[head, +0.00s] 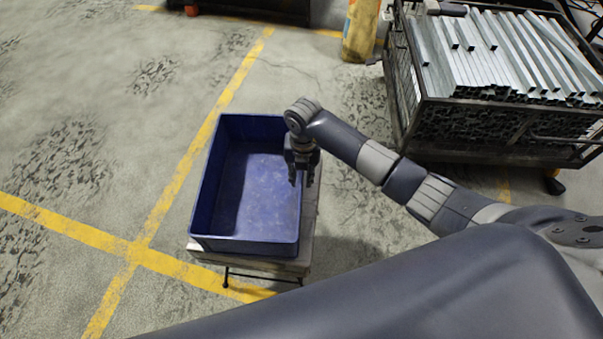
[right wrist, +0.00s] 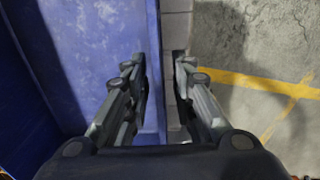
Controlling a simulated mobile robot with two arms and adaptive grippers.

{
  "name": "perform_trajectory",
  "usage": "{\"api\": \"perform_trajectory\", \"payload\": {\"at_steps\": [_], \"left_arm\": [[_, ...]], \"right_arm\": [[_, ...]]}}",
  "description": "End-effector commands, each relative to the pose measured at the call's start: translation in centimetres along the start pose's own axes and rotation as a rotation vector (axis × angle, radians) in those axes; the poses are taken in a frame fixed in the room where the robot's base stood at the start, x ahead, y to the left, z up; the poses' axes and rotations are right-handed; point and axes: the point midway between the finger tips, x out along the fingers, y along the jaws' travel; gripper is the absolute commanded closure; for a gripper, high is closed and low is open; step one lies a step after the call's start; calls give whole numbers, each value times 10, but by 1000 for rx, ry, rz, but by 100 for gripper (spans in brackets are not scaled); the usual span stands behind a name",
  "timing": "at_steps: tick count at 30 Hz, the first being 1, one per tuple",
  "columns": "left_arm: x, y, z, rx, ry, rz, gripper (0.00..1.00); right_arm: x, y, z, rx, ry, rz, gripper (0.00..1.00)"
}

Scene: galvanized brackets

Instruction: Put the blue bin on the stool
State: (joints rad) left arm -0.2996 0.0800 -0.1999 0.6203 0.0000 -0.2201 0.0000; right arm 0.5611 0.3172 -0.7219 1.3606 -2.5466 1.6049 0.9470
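The blue bin (head: 245,246) is an empty, open rectangular box. It sits upright on the stool (head: 294,267), whose pale top shows along the front and right of the bin. My right gripper (head: 301,181) points down at the bin's right wall. In the right wrist view, the open fingers of this gripper (right wrist: 159,80) stand on either side of the blue bin's wall (right wrist: 153,45), with gaps visible. The stool's grey top (right wrist: 177,35) shows beside that wall. My left gripper is not in view.
A metal crate (head: 500,140) full of galvanized profiles stands at the upper right. A yellow post (head: 360,30) stands at the top. Yellow lines (head: 140,250) cross the floor, and the floor on the left is clear.

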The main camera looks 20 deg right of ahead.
Motion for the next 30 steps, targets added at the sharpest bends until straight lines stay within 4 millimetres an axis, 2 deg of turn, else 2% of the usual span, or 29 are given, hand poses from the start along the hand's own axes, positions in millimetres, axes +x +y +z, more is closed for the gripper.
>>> {"api": "perform_trajectory", "payload": {"at_steps": [11, 14, 24, 30], "left_arm": [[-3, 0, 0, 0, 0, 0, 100], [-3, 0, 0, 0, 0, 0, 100], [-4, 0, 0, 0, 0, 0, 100], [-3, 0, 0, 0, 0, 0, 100]], "right_arm": [[-6, 0, 0, -1, 0, 0, 74], [-19, 1, 1, -2, -3, 3, 74], [-91, 0, 1, -1, -3, 1, 74], [-117, 0, 0, 0, -2, 1, 74]]}}
